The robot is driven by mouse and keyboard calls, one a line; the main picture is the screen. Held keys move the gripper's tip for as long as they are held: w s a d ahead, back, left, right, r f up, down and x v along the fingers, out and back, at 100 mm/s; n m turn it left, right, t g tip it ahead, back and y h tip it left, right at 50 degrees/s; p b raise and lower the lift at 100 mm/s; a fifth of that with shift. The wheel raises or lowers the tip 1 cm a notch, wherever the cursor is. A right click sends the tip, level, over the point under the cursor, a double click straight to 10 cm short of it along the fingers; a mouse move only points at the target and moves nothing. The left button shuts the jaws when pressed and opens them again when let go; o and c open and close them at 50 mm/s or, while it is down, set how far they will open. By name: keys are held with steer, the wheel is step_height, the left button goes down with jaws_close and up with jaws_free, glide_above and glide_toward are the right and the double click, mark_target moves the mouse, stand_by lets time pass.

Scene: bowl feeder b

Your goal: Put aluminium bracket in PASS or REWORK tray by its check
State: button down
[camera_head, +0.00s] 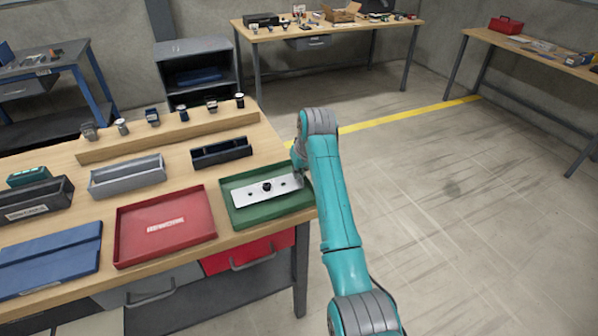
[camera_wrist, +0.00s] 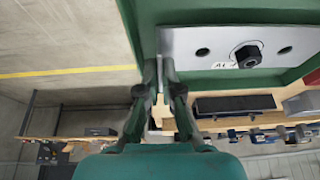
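The aluminium bracket (camera_head: 249,196) is a flat silver plate with a dark bolt and nut at its middle and a hole on each side. It is at the green tray (camera_head: 240,221), inside its rim in the head view. The wrist view shows the bracket (camera_wrist: 215,40) from close by, with a small marked label near the nut. My gripper (camera_wrist: 160,68) is at the bracket's right end in the head view, its fingers close together with the end between them. The red tray (camera_head: 137,248), with a pale label, is empty on the left. Whether the bracket touches the tray floor is hidden.
A grey bin (camera_head: 128,179) and a black bin (camera_head: 221,155) stand behind the trays. Several small parts stand on a wooden ledge (camera_head: 172,139) at the back. A blue panel (camera_head: 50,262) lies at left. Open floor lies right of the bench.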

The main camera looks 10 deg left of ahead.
steer(key=shift+f, duration=0.65)
steer(key=c, duration=1.3)
jaws_free()
steer(key=shift+r, duration=0.1)
steer(key=shift+r, duration=0.25)
steer(key=v, duration=1.2)
steer(key=shift+a+r, duration=0.1)
steer(key=shift+r, duration=0.2)
